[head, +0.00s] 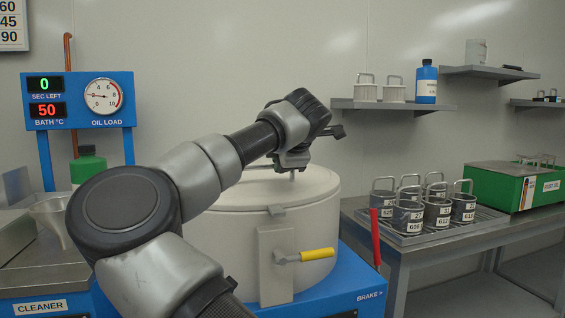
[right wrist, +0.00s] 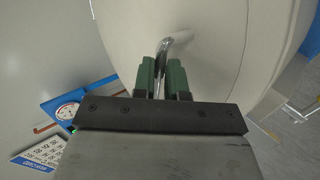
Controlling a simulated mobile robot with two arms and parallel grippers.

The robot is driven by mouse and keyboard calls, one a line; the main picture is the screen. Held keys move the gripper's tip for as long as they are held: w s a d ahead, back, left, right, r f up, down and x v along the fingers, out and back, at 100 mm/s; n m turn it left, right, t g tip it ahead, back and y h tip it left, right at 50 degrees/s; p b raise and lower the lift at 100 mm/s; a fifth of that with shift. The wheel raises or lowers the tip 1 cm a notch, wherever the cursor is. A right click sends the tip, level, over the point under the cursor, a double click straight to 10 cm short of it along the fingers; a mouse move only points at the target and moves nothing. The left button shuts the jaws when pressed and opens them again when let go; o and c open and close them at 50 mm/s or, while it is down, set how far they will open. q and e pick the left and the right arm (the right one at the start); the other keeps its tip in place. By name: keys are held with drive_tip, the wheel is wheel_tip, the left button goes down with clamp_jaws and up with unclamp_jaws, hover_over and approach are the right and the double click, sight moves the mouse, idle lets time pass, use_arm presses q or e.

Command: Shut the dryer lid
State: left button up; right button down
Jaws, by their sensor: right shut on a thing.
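The dryer (head: 235,240) is a cream drum set in a blue housing. Its round lid (head: 318,184) lies about level across the drum top; I see no clear gap at the front rim. My right gripper (head: 292,170) is above the lid's middle, with my arm crossing its left part. In the right wrist view, the green fingers of the right gripper (right wrist: 161,72) are shut on the bent metal lid handle (right wrist: 180,38), with the pale lid (right wrist: 220,45) behind. The handle is mostly hidden in the head view. My left gripper is not in view.
A yellow-gripped lever (head: 317,254) sticks out of the drum front, and a red brake lever (head: 376,237) stands to its right. Several labelled baskets (head: 437,212) sit on a rack at right. A blue gauge panel (head: 78,100) stands at left.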

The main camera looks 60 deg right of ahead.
drive_tip(key=c, duration=1.2)
unclamp_jaws()
drive_tip(key=shift+s+a+f, duration=0.15)
drive_tip(key=shift+s+f, duration=0.05)
drive_tip(key=shift+f, duration=0.45)
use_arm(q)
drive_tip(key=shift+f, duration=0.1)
use_arm(e)
drive_tip(key=shift+o, duration=0.2)
drive_tip(key=shift+w, duration=0.1)
drive_tip(key=shift+r, duration=0.25)
drive_tip(key=shift+s+a+r, duration=0.1)
drive_tip(key=shift+s+r, duration=0.1)
drive_tip(key=shift+r, duration=0.05)
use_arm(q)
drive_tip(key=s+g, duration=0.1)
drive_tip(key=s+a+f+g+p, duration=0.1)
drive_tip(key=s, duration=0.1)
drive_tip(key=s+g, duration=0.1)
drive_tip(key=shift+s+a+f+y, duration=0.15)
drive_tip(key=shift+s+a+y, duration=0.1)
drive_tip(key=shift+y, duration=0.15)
use_arm(e)
drive_tip(key=v, duration=1)
